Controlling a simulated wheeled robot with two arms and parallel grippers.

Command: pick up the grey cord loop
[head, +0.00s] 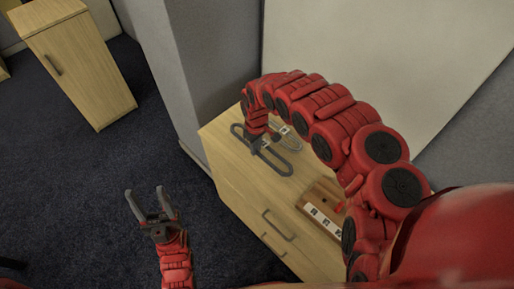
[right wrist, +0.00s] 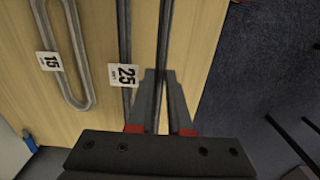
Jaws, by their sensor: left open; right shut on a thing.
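A long dark grey cord loop (head: 280,166) lies over the top of a wooden cabinet (head: 228,150). In the right wrist view this loop (right wrist: 124,30) has a white tag marked 25. My right gripper (head: 259,143) is at the loop, and its fingers (right wrist: 157,75) are shut on one of its strands. I cannot tell whether the loop is clear of the wood. A second, lighter grey loop (head: 293,143) lies close beside it; a loop with a 15 tag (right wrist: 84,85) shows in the right wrist view. My left gripper (head: 150,204) is open and empty over the floor.
A wooden tray (head: 310,196) with a white labelled strip (head: 322,221) and a red item (head: 339,207) lies nearer on the cabinet. Grey handles (head: 280,225) show at its front. A grey partition (head: 178,65) stands behind. Dark carpet is free at left.

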